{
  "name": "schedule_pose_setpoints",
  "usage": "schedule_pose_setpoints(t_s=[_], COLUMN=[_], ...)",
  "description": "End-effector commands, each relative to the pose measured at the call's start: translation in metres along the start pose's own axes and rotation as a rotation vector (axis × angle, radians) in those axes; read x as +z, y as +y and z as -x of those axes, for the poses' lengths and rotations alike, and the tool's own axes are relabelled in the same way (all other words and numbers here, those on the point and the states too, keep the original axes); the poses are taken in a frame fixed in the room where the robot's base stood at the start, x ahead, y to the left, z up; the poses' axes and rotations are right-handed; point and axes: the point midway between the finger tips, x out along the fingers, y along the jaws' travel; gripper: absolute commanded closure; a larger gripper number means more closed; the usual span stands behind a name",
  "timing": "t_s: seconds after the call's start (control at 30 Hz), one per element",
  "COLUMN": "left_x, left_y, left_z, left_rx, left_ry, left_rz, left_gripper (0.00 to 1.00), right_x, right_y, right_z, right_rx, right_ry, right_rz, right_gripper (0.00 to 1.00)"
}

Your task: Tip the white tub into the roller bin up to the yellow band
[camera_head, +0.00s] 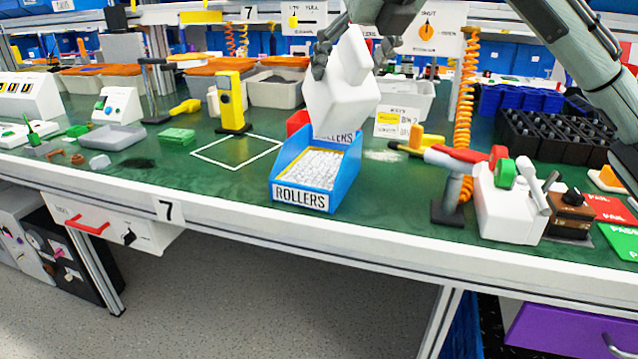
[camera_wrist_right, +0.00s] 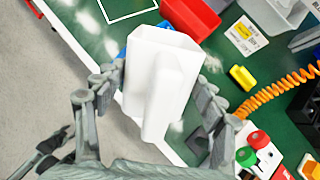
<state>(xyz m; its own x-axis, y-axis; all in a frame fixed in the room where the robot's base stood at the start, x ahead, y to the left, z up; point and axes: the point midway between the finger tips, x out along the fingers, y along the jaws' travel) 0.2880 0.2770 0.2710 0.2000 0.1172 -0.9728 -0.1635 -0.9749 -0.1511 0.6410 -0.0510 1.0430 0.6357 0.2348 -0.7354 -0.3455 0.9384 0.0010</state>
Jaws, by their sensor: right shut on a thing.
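The white tub (camera_head: 340,100) is held tilted in the air, its lower end over the back of the blue roller bin (camera_head: 302,198). It also fills the middle of the right wrist view (camera_wrist_right: 162,70). My right gripper (camera_head: 353,56) is shut on the tub, one finger on each side. The bin stands on the green bench, labelled ROLLERS, with many small white rollers (camera_head: 315,168) inside. A thin yellow band (camera_head: 288,183) shows along its inside edge, close to the rollers' surface. The tub's mouth is hidden, and I cannot tell whether rollers are falling. My left gripper is out of view.
A red bin (camera_head: 298,122) stands just behind the blue bin. Pale specks (camera_head: 383,155) lie on the bench to its right. A yellow-handled tool (camera_head: 410,148), a red-topped stand (camera_head: 455,165) and an orange coiled hose (camera_head: 465,120) are further right. A white-outlined square (camera_head: 237,152) is clear at left.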

Motion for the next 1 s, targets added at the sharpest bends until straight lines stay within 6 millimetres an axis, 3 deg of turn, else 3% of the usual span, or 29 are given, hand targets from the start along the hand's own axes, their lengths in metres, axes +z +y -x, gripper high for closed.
schedule_pose_setpoints(t_s=[0.33, 1.0], left_x=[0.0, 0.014], left_y=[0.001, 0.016], left_z=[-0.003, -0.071], left_rx=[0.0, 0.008], left_ry=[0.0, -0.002], left_rz=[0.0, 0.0], left_gripper=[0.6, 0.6], right_x=[-0.001, -0.032], right_y=[0.0, -0.001], right_z=[0.0, -0.019], right_rx=[0.0, -0.001], right_ry=[-0.014, -0.253], right_rz=[-0.001, -0.001], right_gripper=[0.59, 0.59])
